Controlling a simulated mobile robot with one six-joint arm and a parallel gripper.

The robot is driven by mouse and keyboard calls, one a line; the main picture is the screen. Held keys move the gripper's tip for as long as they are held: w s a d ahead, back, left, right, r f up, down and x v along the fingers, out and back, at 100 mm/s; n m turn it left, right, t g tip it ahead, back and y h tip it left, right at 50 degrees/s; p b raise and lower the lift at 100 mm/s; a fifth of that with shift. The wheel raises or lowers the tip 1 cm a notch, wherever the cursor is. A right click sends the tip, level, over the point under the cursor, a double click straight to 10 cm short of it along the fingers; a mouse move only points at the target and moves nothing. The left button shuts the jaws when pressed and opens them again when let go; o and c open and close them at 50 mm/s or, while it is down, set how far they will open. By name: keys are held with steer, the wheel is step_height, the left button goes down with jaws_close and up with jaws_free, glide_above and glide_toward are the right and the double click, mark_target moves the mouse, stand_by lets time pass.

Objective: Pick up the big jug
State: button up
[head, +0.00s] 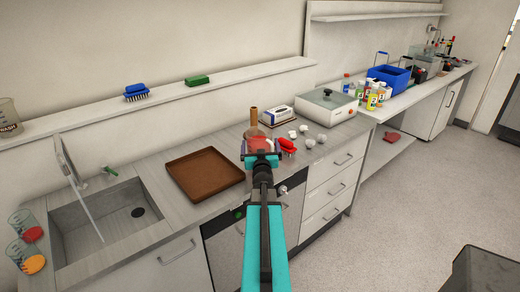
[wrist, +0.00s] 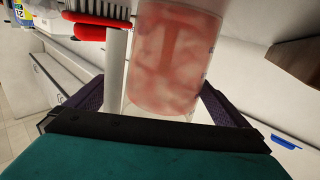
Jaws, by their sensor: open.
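A large clear container with pink contents, seemingly the big jug (wrist: 170,60), fills the middle of the wrist view between my gripper's (wrist: 155,98) two dark fingers. I cannot tell whether the fingers touch it. In the head view my open gripper (head: 261,157) is at the counter, in front of the pink container (head: 264,132), which it largely hides.
A red brush (head: 287,146) lies close to the right of my gripper. A brown tray (head: 178,182) lies to the left, beyond it a sink (head: 70,214) and two small jugs (head: 36,264). White pieces, a white box (head: 291,108) and a scale-like device (head: 324,104) stand to the right.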

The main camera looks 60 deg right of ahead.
stand_by(0.5)
steer(key=c, duration=1.1)
steer(key=shift+w+r, duration=0.1)
